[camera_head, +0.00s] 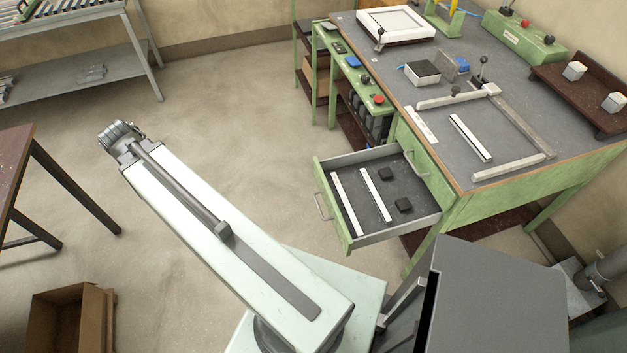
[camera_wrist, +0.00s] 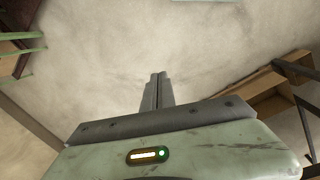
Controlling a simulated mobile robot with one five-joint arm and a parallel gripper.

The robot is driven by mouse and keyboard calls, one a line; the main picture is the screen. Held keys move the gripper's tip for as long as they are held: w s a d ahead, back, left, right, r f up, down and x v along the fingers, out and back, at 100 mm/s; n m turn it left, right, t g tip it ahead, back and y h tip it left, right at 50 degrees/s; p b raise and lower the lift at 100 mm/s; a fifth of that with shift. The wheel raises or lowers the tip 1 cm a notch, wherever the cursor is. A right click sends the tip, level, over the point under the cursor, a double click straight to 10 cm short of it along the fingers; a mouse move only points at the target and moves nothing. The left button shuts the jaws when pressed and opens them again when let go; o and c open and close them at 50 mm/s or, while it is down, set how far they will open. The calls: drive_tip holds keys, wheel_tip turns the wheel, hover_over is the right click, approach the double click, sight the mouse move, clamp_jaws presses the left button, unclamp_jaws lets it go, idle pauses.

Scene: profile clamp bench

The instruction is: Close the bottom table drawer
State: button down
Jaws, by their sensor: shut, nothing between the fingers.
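In the head view, a green drawer (camera_head: 333,204) is pulled out from the green workbench (camera_head: 470,212). Its front has a metal handle (camera_head: 321,207). The fingertips cannot be made out there. In the wrist view my gripper (camera_wrist: 157,78) is shut and empty above bare floor; the drawer is not recognisable there.
A narrow green side table (camera_head: 350,68) with controls adjoins the bench behind the drawer. A brown table (camera_head: 18,150) and a cardboard box (camera_head: 70,318) stand at left. A grey rack (camera_head: 85,70) is at the back left. Floor left of the drawer is clear.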

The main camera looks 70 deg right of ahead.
drive_tip(key=s+d+f+n+g+b, duration=0.1)
drive_tip(key=s+d+f+b, duration=0.3)
drive_tip(key=d, duration=0.5)
drive_tip(key=s+d+f+n+b, duration=0.1)
drive_tip(key=s+d+f, duration=0.35)
drive_tip(key=d, duration=0.45)
drive_tip(key=n+g+h+b, duration=0.1)
drive_tip(key=n+g+b, duration=0.15)
drive_tip(key=b, duration=1.15)
hover_over(319, 179)
drive_tip(key=w+a, duration=0.2)
wheel_tip(319, 179, down, 12)
drive_tip(key=shift+s+n+t, duration=0.25)
drive_tip(key=shift+f, duration=0.1)
drive_tip(key=shift+d, duration=0.2)
drive_tip(key=shift+s+a, duration=0.1)
